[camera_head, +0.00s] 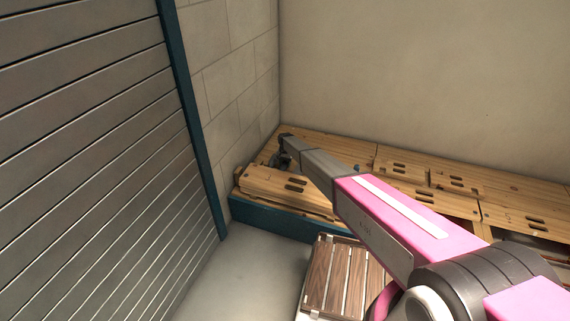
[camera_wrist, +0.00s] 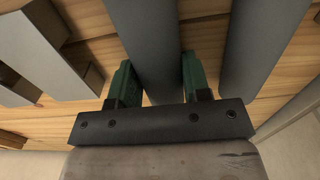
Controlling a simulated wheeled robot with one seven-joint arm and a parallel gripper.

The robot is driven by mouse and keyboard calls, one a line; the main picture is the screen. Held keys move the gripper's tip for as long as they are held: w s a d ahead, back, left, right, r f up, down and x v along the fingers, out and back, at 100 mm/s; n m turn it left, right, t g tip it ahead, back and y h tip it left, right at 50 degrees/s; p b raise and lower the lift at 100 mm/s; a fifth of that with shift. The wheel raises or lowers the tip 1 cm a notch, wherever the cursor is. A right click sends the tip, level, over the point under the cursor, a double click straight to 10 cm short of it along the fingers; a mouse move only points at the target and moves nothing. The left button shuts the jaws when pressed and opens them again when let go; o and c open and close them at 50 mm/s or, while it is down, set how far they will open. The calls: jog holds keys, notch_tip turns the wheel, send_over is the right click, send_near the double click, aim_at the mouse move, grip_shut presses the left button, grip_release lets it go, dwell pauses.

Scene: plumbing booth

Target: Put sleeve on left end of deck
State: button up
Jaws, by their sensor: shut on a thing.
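The wooden deck (camera_head: 350,148) runs along the back wall, with its left end by the block wall. My gripper (camera_head: 282,160) is over that left end, small and partly dark in the head view. In the wrist view, the green fingers of my gripper (camera_wrist: 158,78) are shut on a grey, long, smooth piece (camera_wrist: 145,35), which I take to be the sleeve. Wood boards (camera_wrist: 205,35) show behind it. The far end of the held piece is out of the frame. I cannot tell whether it touches the deck.
A second grey pipe-like piece (camera_wrist: 262,45) lies close right of my gripper. A pale grey angular part (camera_wrist: 45,55) is on the left. A slatted wooden rack (camera_head: 333,275) stands on the floor before the deck. A grey shutter (camera_head: 90,150) closes off the left side.

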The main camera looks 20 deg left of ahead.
jog(key=o, duration=0.8)
jog(key=shift+c, duration=0.2)
notch_tip(320, 180, up, 11)
jog(key=shift+f, duration=0.1)
jog(key=s+d+r, duration=0.6)
jog(key=s+d, duration=0.3)
jog(key=d, duration=0.5)
jog(key=s+d+r, duration=0.5)
jog(key=s+d, duration=0.4)
jog(key=d, duration=0.6)
jog(key=s+d+r, duration=0.6)
jog(key=s+d, duration=0.3)
jog(key=d, duration=0.5)
jog(key=s+d+r, duration=0.3)
jog(key=s+d, duration=0.3)
jog(key=s, duration=0.2)
jog(key=s+d+r+n, duration=0.1)
jog(key=s+d+r, duration=0.2)
jog(key=s+d, duration=0.2)
jog(key=s, duration=0.3)
jog(key=shift+s+d+r, duration=0.3)
jog(key=shift+s+d, duration=0.05)
jog(key=shift+s, duration=0.05)
